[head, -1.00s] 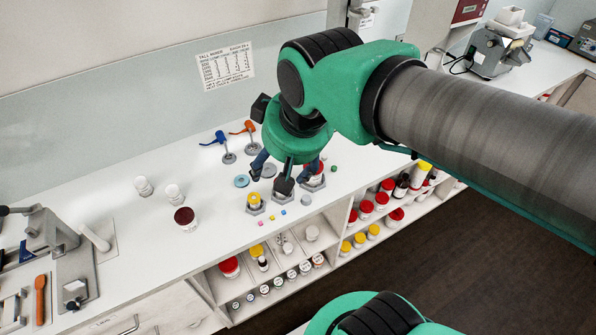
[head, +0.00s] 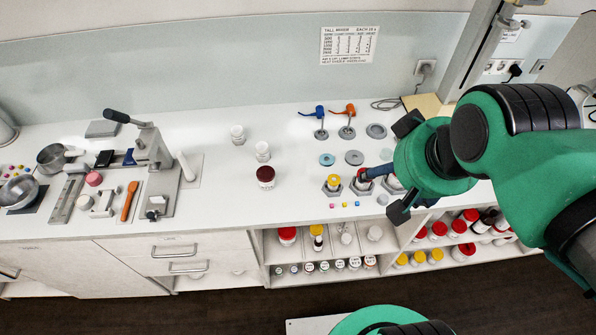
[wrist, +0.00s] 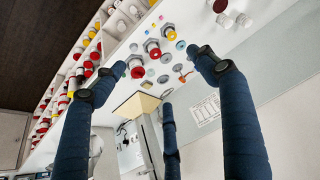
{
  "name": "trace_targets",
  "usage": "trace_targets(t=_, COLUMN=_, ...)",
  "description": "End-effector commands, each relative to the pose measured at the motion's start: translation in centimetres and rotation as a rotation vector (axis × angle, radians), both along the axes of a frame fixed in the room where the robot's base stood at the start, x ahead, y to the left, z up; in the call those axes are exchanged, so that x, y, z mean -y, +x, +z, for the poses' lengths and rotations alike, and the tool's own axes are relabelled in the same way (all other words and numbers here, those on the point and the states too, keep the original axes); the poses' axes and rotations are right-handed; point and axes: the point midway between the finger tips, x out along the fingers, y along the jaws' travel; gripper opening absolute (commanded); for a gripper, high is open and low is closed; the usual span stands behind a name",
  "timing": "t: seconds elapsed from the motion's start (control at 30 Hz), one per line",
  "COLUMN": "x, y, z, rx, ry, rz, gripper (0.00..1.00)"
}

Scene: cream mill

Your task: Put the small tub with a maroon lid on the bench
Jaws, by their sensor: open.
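The small tub with a maroon lid (head: 265,176) stands upright on the white bench (head: 225,205), left of the holders. In the wrist view what looks like its maroon lid (wrist: 219,5) is at the top edge, partly cut off. My gripper (head: 382,193) is open, above the bench to the right of the tub and well apart from it. Its three blue fingers (wrist: 160,75) are spread with nothing between them.
Two white jars (head: 262,151) stand behind the tub. A hexagonal holder with a yellow-lidded jar (head: 333,182), small cubes and blue and orange tools (head: 320,121) lie to its right. A lever press (head: 152,150) stands left. Shelves below hold several jars.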

Motion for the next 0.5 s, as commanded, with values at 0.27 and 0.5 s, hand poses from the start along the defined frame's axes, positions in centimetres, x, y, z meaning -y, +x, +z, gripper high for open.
trace_targets(t=0.27, x=-0.6, y=1.8, z=0.3, rx=-0.024, ry=0.004, rz=0.011, gripper=0.72)
trace_targets(t=0.5, x=-2.2, y=6.2, z=0.4, rx=-0.078, ry=0.011, rz=0.034, gripper=0.72)
